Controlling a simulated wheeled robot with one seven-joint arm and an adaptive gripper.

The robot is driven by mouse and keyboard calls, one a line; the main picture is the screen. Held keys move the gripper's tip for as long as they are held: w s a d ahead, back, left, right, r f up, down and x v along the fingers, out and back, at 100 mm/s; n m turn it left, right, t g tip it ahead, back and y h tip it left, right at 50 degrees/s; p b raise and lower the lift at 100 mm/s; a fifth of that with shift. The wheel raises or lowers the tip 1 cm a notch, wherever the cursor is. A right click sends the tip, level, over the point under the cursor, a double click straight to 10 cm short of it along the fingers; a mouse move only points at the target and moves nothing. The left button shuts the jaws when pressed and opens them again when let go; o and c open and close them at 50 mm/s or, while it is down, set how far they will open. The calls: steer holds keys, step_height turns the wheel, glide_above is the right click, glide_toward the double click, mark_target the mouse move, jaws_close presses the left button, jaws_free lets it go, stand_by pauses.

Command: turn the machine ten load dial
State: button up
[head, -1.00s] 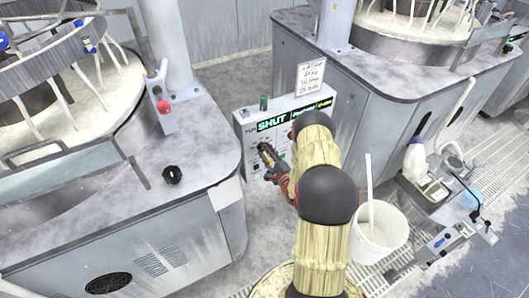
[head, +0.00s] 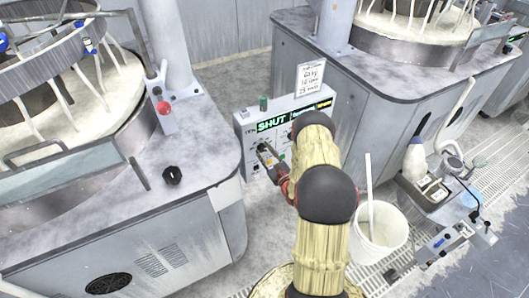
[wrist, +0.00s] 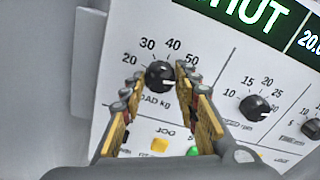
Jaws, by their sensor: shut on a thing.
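The load dial (wrist: 159,75) is a round black knob on a white control panel, with "LOAD kg" beneath it and a scale showing 20, 30, 40 and 50. Its white pointer mark points to the lower right. My gripper (wrist: 160,77) has its yellow-sided fingers on either side of the dial, shut on it. In the head view my gripper (head: 264,152) is at the left part of the control panel (head: 247,166). My own arm hides the panel's right part, and the dial is too small to make out there.
A speed dial (wrist: 255,106) sits to the right of the load dial. Below are a yellow button (wrist: 159,145) and a green one (wrist: 193,151). A display (head: 272,124) reads "SHUT". Polishing machines stand on both sides; a white bucket (head: 380,238) stands right of my arm.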

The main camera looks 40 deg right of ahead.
steer(key=shift+f+m, duration=0.15)
steer(key=shift+m, duration=0.15)
steer(key=o, duration=1.1)
steer(key=shift+o, duration=0.2)
steer(key=v, duration=1.2)
steer(key=shift+d, duration=0.1)
